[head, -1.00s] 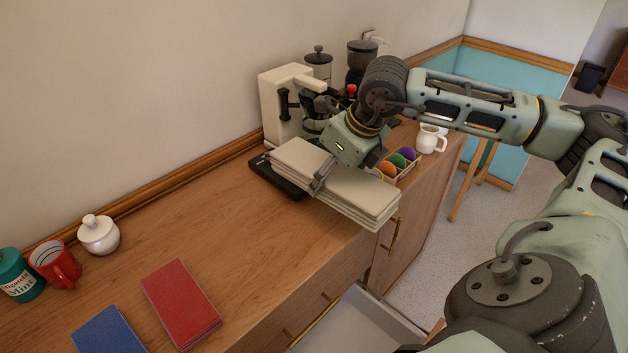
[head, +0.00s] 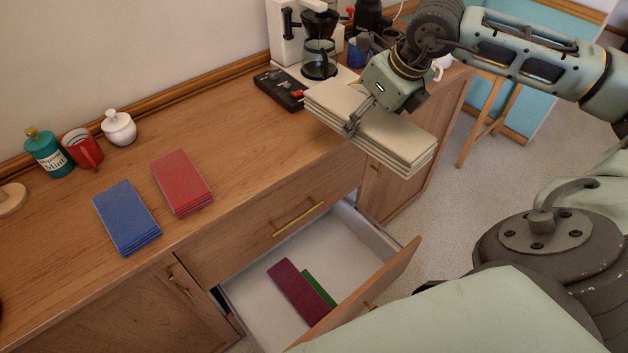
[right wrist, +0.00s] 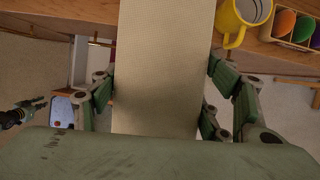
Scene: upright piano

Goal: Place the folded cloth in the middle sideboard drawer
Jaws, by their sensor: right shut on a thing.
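A thick cream folded cloth (head: 400,140) is in my right gripper (head: 366,112), which is shut on its edges. It is held in the air above the right end of the sideboard (head: 235,140). In the right wrist view the cloth (right wrist: 160,70) runs between the two fingers. The open drawer (head: 250,300) is pulled out below a closed drawer (head: 235,235). A purple piece (head: 298,290) and a green piece (head: 318,288) lie inside it. Part of what looks like my left gripper (right wrist: 22,112) shows at the left edge of the right wrist view; its jaws are unclear.
Blue (head: 127,215) and red (head: 182,180) folded stacks lie on the sideboard top. A teal tin (head: 47,153), red mug (head: 82,148) and white jar (head: 119,127) stand behind. A coffee maker (head: 318,50) and black scale-like device (head: 279,90) stand near the cloth. The drawer's left part is bare.

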